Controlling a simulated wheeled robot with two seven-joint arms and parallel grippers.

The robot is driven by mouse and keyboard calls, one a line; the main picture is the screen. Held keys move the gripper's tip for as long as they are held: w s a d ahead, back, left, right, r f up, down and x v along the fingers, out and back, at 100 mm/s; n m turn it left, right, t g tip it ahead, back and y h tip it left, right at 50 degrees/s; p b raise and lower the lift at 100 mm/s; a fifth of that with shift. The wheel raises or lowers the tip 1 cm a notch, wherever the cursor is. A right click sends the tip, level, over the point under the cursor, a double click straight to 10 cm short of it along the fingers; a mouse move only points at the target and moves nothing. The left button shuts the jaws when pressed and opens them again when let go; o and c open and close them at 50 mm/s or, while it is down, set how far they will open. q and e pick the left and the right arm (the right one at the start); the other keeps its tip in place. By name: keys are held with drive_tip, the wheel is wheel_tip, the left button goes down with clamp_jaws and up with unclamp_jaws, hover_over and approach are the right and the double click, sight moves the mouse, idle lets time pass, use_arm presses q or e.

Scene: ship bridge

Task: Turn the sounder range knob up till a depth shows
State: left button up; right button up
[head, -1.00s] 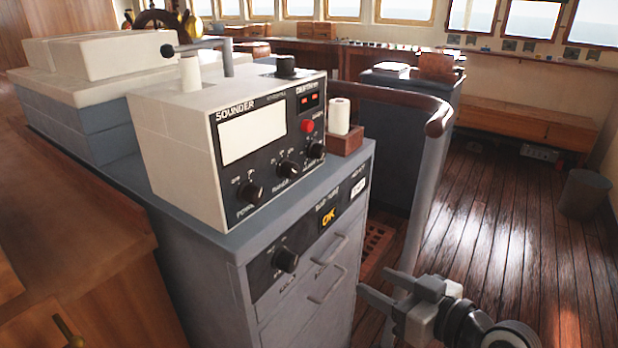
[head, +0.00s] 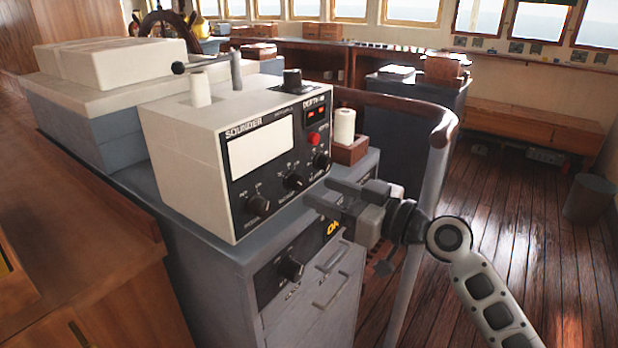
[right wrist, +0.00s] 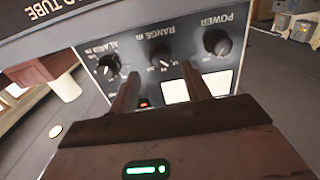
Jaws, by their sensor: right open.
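The sounder (head: 190,165) is a cream box with a black front panel. Its range knob (head: 293,181) is the middle of three black knobs along the panel's lower edge; it also shows in the right wrist view (right wrist: 160,62), upside down. The depth window (head: 316,112) at the panel's upper right has small red marks, too small to read. My right gripper (head: 320,192) is open and empty, in front of the panel and just below and right of the range knob. In the right wrist view its fingers (right wrist: 160,90) point at the panel, with the range knob between and beyond them, apart from it.
The power knob (head: 258,206) and alarm knob (head: 321,161) flank the range knob. A red button (head: 314,138) is above. A wooden holder with a white roll (head: 344,126) stands right of the sounder. A handrail (head: 420,185) rises close beside my right arm.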

sight(302, 184)
drive_tip(key=shift+p+x, duration=0.3)
drive_tip(key=shift+x, duration=1.8)
drive_tip(key=c, duration=1)
